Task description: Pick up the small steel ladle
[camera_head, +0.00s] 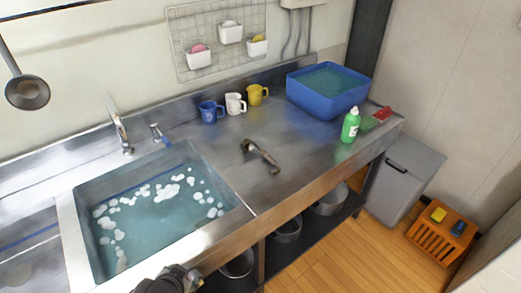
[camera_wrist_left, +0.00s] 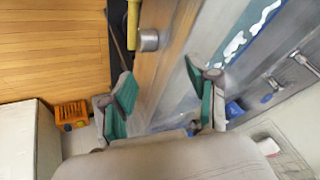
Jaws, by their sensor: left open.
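A short, dark steel ladle-like tool (camera_head: 262,156) lies on the bare steel counter right of the sink. Its rounded end is toward the back and its handle points to the front right. Another steel ladle (camera_head: 28,93) hangs at the upper left by the wall. I cannot tell from size alone which is the small one. A dark part of my left gripper (camera_head: 172,279) shows at the bottom edge, in front of the sink and apart from both ladles. In the left wrist view my left gripper (camera_wrist_left: 160,82) has its green-padded fingers spread, with nothing between them.
A sink (camera_head: 160,205) of foamy water lies left. Blue (camera_head: 210,112), white (camera_head: 235,103) and yellow (camera_head: 257,94) mugs stand behind the counter tool. A blue tub (camera_head: 318,101) and green bottle (camera_head: 350,126) stand right. Pots (camera_head: 331,200) sit below. Counter around the tool is clear.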

